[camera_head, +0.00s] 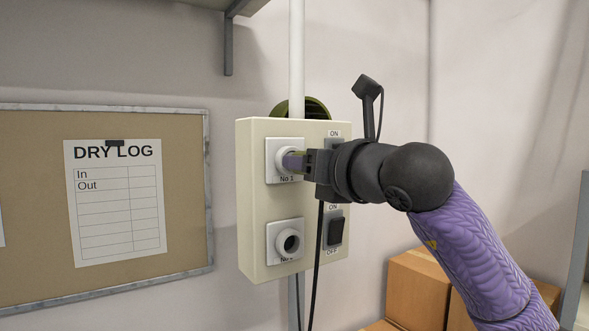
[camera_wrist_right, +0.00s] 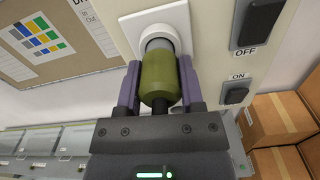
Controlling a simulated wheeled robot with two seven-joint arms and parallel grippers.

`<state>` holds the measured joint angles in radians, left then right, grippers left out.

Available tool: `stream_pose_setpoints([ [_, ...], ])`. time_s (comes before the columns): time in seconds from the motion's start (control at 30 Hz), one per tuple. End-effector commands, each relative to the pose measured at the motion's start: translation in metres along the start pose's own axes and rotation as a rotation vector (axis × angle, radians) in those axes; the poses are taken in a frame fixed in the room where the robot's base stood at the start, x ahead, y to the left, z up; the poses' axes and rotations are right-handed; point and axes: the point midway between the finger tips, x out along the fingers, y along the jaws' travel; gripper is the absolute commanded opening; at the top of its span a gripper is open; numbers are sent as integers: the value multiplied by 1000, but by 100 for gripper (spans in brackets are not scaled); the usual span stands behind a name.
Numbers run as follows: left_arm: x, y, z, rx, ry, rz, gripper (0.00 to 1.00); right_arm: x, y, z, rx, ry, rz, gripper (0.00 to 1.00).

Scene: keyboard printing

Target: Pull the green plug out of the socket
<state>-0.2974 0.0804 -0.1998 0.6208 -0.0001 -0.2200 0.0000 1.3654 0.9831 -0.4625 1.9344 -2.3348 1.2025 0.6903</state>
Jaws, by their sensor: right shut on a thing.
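The olive-green plug (camera_wrist_right: 163,78) sits at the upper socket, marked No 1, with its front end in the round socket ring (camera_wrist_right: 158,37). In the head view this socket (camera_head: 273,152) is on the cream box (camera_head: 257,215), and the plug is mostly hidden by my gripper. My right gripper (camera_head: 294,161) is shut on the plug, with one purple finger on each side of it in the right wrist view (camera_wrist_right: 160,92). A black cable (camera_head: 318,240) hangs down below the gripper. My left gripper is not in view.
The lower socket (camera_head: 288,242) is empty. A black switch (camera_head: 335,231) is beside it, and another switch (camera_wrist_right: 237,95) shows in the wrist view. A cork board (camera_head: 40,200) hangs at left. Cardboard boxes (camera_head: 417,287) stand at lower right. A white pipe (camera_head: 297,55) rises above the box.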

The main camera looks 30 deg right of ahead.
Motion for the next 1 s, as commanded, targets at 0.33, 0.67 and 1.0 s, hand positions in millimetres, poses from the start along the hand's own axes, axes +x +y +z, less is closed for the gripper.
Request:
stream_pose_setpoints([
  [0.33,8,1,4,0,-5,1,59,-13,0,0,0,1,0,0],
  [0.67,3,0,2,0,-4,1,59,-29,1,13,0,-1,-1,0],
  [1.0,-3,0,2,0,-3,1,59,-53,4,30,0,1,-1,0],
])
